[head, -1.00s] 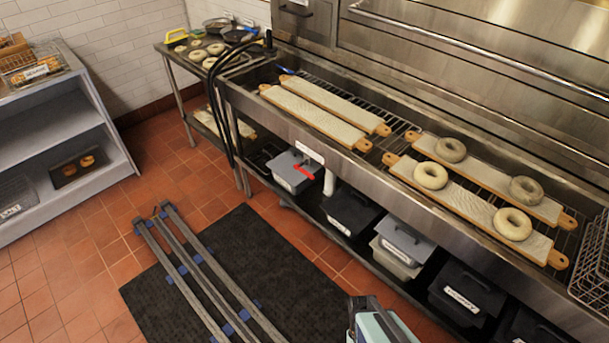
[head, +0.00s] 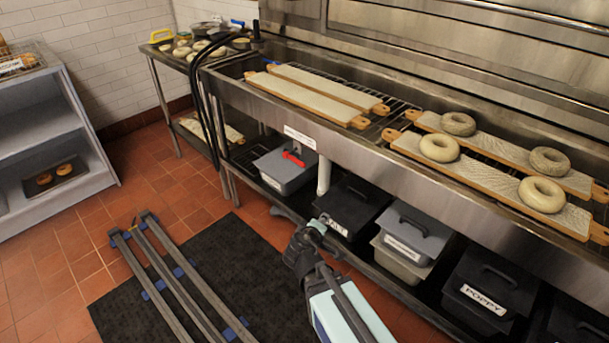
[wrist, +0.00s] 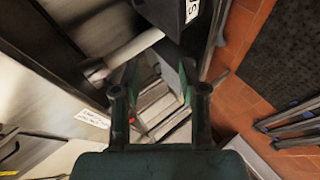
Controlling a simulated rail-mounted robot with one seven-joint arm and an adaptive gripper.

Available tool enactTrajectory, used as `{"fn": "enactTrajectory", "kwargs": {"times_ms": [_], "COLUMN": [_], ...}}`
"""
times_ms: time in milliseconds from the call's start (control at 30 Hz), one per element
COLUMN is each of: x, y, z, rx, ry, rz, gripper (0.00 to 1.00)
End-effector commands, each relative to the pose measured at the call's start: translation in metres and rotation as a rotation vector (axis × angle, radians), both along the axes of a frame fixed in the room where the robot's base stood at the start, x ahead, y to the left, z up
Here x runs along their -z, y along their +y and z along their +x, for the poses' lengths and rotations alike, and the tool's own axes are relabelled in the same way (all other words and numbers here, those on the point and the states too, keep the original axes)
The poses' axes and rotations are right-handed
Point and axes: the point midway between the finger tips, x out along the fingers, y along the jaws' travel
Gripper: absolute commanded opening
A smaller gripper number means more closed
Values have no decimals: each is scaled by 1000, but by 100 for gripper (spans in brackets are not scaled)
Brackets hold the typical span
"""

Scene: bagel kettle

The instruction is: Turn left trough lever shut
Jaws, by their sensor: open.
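The red lever (head: 293,158) is under the front edge of the left part of the trough (head: 262,112), just below a white label and left of the white drain pipe (head: 323,174). It lies slightly tilted, sloping down to the right, in front of a grey lidded bin. My gripper (head: 320,222) is below and right of the lever, apart from it, in front of the lower shelf. In the wrist view my gripper (wrist: 160,70) has its fingers spread with nothing held. A small reddish patch shows between the fingers there; I cannot tell if it is the lever.
Lidded bins, one grey (head: 285,168) and one black (head: 355,205), stand on the shelf under the trough. Boards with bagels (head: 438,148) lie across the trough top. Black hoses (head: 208,110) hang at its left end. A dark mat (head: 215,270) and rails cover the floor.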

Motion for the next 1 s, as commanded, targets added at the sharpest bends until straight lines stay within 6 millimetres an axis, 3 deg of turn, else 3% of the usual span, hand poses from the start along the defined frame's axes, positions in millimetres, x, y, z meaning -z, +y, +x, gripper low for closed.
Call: {"fn": "enactTrajectory", "kwargs": {"times_ms": [33,100,233,400,567,1000], "x": [-22,-58,-98,-108,-107,-96], "y": [20,41,65,86,92,98], "z": [14,27,38,40,48,126], "rx": [-80,-177,-316,-431,-448,-444], "ry": [-97,-203,-319,-371,-375,-374], "rz": [-36,-93,-189,-249,-236,-237], "gripper": [42,42,42,42,42,42]}}
